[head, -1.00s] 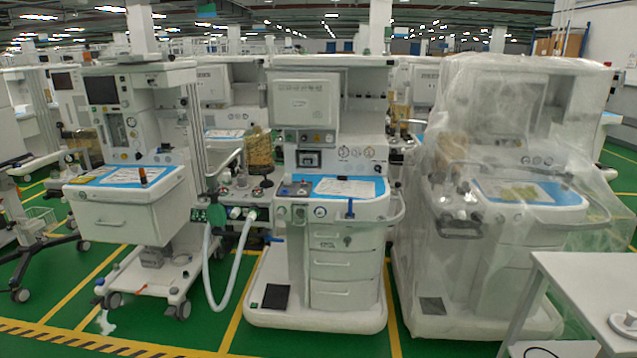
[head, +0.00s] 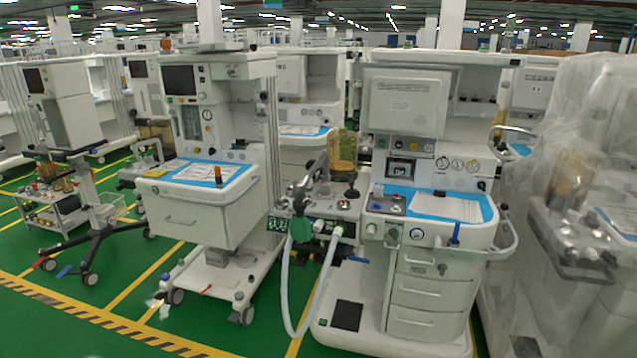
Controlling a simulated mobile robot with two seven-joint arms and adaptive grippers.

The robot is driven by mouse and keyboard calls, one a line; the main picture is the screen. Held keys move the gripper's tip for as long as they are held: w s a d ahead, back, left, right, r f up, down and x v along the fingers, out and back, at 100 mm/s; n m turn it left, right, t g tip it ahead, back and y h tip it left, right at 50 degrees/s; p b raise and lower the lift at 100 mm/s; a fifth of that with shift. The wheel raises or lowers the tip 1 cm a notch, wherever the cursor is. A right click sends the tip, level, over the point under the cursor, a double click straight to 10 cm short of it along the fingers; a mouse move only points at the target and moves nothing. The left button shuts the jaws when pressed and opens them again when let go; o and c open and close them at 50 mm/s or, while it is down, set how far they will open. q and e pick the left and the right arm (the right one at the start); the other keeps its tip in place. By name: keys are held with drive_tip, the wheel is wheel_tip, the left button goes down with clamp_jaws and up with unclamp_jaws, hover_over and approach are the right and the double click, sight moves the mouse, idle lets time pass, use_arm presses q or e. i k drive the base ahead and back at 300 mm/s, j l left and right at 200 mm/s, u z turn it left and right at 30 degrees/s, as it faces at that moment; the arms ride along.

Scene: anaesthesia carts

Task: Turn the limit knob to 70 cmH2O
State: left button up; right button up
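The middle anaesthesia machine (head: 420,290) stands right of centre, with its drawers below and blue-topped work surface (head: 462,209). On its left side is a breathing unit (head: 345,208) with a bellows in an amber clear dome (head: 342,150), metal fittings, and a pale hose (head: 286,290) looping down. Several small knobs and ports show on the breathing unit and front panel. I cannot tell which one is the limit knob, and no scale marking is readable. Neither of my grippers is in view.
A white cart (head: 203,218) with a drawer stands left of the machine. A plastic-wrapped machine (head: 585,240) stands at the right. A wheeled trolley (head: 62,210) is at the far left. Green floor (head: 110,325) with yellow lines is clear in the left foreground.

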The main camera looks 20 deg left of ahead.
sight(325, 187)
drive_tip(key=i+j, duration=0.15)
drive_tip(key=j, duration=0.15)
drive_tip(key=i+j, duration=0.1)
drive_tip(key=j, duration=0.2)
drive_tip(key=i+j, duration=0.15)
drive_tip(key=j, duration=0.15)
drive_tip(key=i+j, duration=0.1)
drive_tip(key=j, duration=0.3)
drive_tip(key=i+j, duration=0.15)
drive_tip(key=j, duration=0.25)
drive_tip(key=i+j, duration=0.1)
drive_tip(key=j, duration=0.3)
drive_tip(key=i+j, duration=0.15)
drive_tip(key=j, duration=0.25)
drive_tip(key=i+j+z, duration=0.1)
drive_tip(key=j, duration=0.3)
drive_tip(key=i+j, duration=0.1)
drive_tip(key=j, duration=0.35)
drive_tip(key=i+j, duration=0.1)
drive_tip(key=j, duration=0.3)
